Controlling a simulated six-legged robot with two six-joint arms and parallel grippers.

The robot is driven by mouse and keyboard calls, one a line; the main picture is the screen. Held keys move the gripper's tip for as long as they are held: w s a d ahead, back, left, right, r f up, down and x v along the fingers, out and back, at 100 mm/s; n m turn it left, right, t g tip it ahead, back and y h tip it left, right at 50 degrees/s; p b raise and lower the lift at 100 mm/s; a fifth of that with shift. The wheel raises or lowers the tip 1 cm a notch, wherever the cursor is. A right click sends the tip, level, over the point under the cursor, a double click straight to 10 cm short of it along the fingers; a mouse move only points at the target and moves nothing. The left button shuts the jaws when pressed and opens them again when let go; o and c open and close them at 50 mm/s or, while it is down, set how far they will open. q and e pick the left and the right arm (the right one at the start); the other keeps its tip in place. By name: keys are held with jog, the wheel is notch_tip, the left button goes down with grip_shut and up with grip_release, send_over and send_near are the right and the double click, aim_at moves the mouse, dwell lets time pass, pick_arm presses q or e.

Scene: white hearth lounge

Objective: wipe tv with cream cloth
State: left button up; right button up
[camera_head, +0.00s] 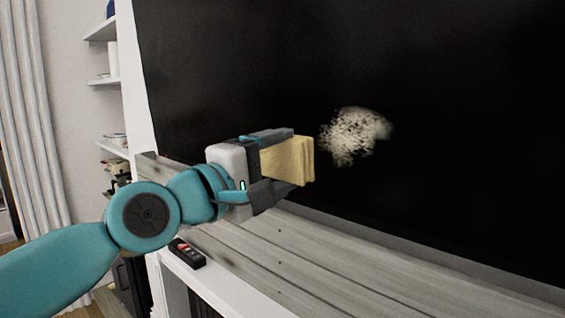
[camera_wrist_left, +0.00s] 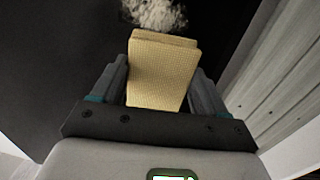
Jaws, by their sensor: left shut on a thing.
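The TV (camera_head: 230,60) is a large black screen that fills most of the head view. A whitish speckled smudge (camera_head: 355,134) is on its screen, and it also shows at the top of the left wrist view (camera_wrist_left: 155,12). My left gripper (camera_head: 290,162) is shut on the cream cloth (camera_head: 288,160), a folded yellowish block that sticks out past the fingers. In the left wrist view the cloth (camera_wrist_left: 162,72) sits between both fingers. In the head view the cloth's front end is just left of the smudge; I cannot tell whether it touches the screen. My right gripper is not in view.
A grey wooden ledge (camera_head: 330,250) runs below the TV. A dark remote (camera_head: 187,253) lies on the white surface (camera_head: 225,298) at the lower left. White wall shelves (camera_head: 104,82) with small items and a pale curtain (camera_head: 30,120) are at the left.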

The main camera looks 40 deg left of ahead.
pick_arm(q)
jog(key=shift+w+d+r, duration=0.2)
jog(key=shift+d, duration=0.05)
jog(key=w, duration=0.3)
jog(key=shift+w+f, duration=0.1)
jog(key=shift+w, duration=0.45)
jog(key=shift+d+r, duration=0.2)
jog(key=shift+r, duration=0.1)
jog(key=shift+w, duration=0.25)
jog(key=shift+w+a, duration=0.1)
jog(key=shift+w, duration=0.25)
jog(key=shift+w, duration=0.1)
